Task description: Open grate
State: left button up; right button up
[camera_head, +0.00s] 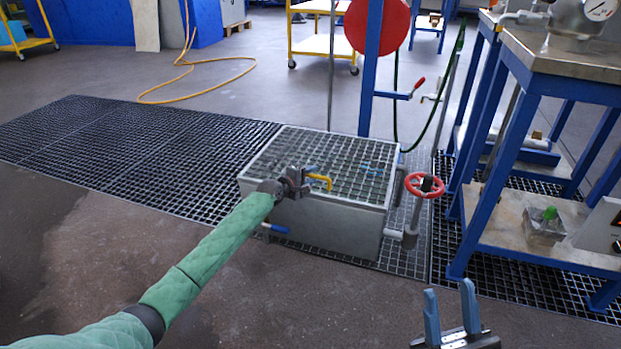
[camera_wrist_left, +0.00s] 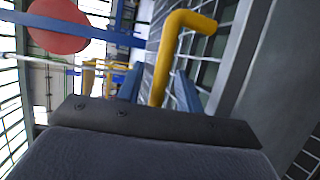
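The grate (camera_head: 325,160) is a light metal grid lying flat on top of a grey box (camera_head: 330,226). A yellow bent handle (camera_head: 320,180) sits at its front edge. My left gripper (camera_head: 308,176) is at this handle. In the left wrist view the handle (camera_wrist_left: 163,75) stands between the two blue fingers of my left gripper (camera_wrist_left: 158,88), with small gaps seeming to show on both sides. My right gripper (camera_head: 452,312) is open and empty at the bottom of the head view, well in front of the box.
A red handwheel (camera_head: 424,185) on a valve stands close to the box's right side. A blue workbench (camera_head: 520,85) is further right. A blue post with a red disc (camera_head: 377,26) rises behind the grate. Dark floor grating (camera_head: 120,150) extends left; the front floor is clear.

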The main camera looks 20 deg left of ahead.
pick_arm(q)
jog(key=shift+c, duration=0.3)
grip_shut()
jog(key=shift+r, duration=0.1)
